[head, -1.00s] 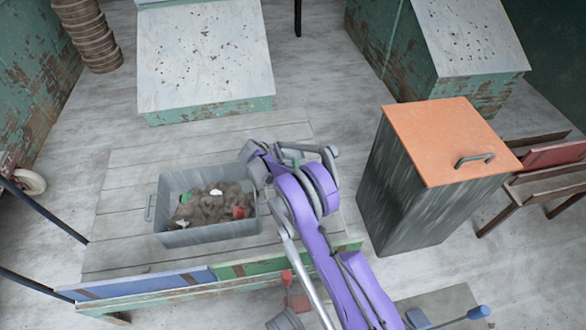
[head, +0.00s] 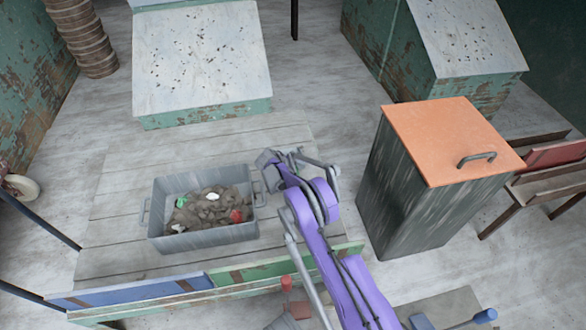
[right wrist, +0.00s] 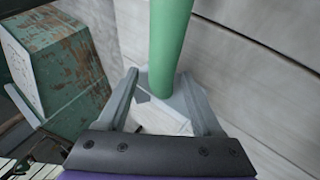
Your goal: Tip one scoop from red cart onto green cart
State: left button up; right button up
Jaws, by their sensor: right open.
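My right gripper (head: 284,160) is open, just right of a grey tub at the table's right end. In the right wrist view, a green upright rod, like a handle (right wrist: 170,45), stands between or just beyond the open fingers (right wrist: 163,95); I cannot tell which. The fingers are not closed on it. The grey tub (head: 205,240) holds brown clay trimmings (head: 212,208) with green, white and red bits. I cannot clearly pick out a red cart or a green cart. My left gripper is not in view.
The tub stands on a plank table (head: 120,190) with a blue panel (head: 140,290) and a green panel (head: 250,268) in front. A dark bin with an orange lid (head: 440,130) stands to the right. A blue-ended handle (head: 485,315) shows at lower right.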

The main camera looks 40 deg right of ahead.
grip_shut()
dwell(0.3)
dwell(0.3)
